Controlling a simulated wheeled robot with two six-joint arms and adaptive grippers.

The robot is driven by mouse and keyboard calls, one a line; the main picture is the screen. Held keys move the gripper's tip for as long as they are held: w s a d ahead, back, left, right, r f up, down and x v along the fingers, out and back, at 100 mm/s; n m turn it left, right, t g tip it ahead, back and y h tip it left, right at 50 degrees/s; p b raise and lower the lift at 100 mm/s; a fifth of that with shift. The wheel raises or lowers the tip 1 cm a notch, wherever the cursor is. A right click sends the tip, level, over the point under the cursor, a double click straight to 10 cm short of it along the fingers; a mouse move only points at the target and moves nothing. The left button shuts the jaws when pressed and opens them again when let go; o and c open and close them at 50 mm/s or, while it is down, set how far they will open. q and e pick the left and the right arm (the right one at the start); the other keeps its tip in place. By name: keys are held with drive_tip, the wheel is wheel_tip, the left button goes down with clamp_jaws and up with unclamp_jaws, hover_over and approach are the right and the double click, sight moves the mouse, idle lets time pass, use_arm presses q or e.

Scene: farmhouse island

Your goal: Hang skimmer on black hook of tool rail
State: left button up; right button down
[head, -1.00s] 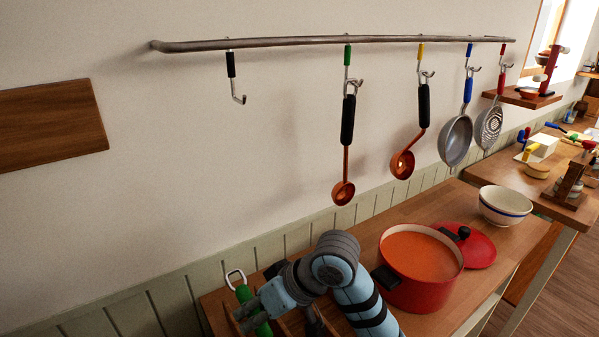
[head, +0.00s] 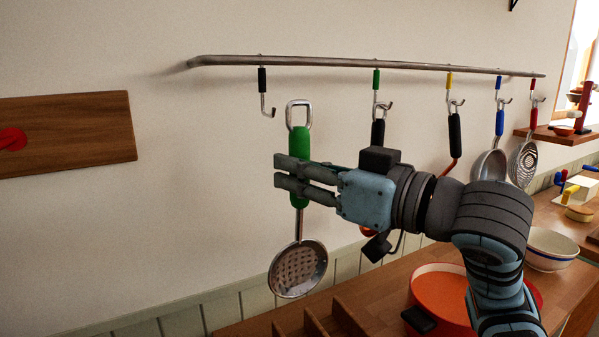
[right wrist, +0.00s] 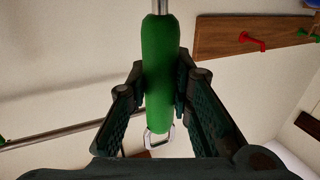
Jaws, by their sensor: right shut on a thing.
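The skimmer has a green handle (head: 300,150), a metal loop at its top and a round perforated bowl (head: 298,269) at the bottom. It hangs upright in the air before the wall. My right gripper (head: 294,180) is shut on the green handle, which the right wrist view also shows between the fingers (right wrist: 158,75). The black hook (head: 263,90) is on the tool rail (head: 350,65), left of the skimmer's loop and a little higher. The loop and the hook look apart. My left gripper is not in view.
A red pot (head: 440,290) and a bowl (head: 552,248) stand on the counter below. The wall left of the black hook is bare up to a wooden board (head: 70,130).

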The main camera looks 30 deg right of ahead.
drive_tip(key=w+f+p, duration=0.1)
drive_tip(key=w+p, duration=0.5)
drive_tip(key=w, duration=0.5)
drive_tip(key=shift+d+f, duration=0.35)
drive_tip(key=c, duration=1.8)
unclamp_jaws()
drive_tip(key=shift+c, duration=0.2)
drive_tip(key=o, duration=0.6)
drive_tip(key=shift+c, duration=0.2)
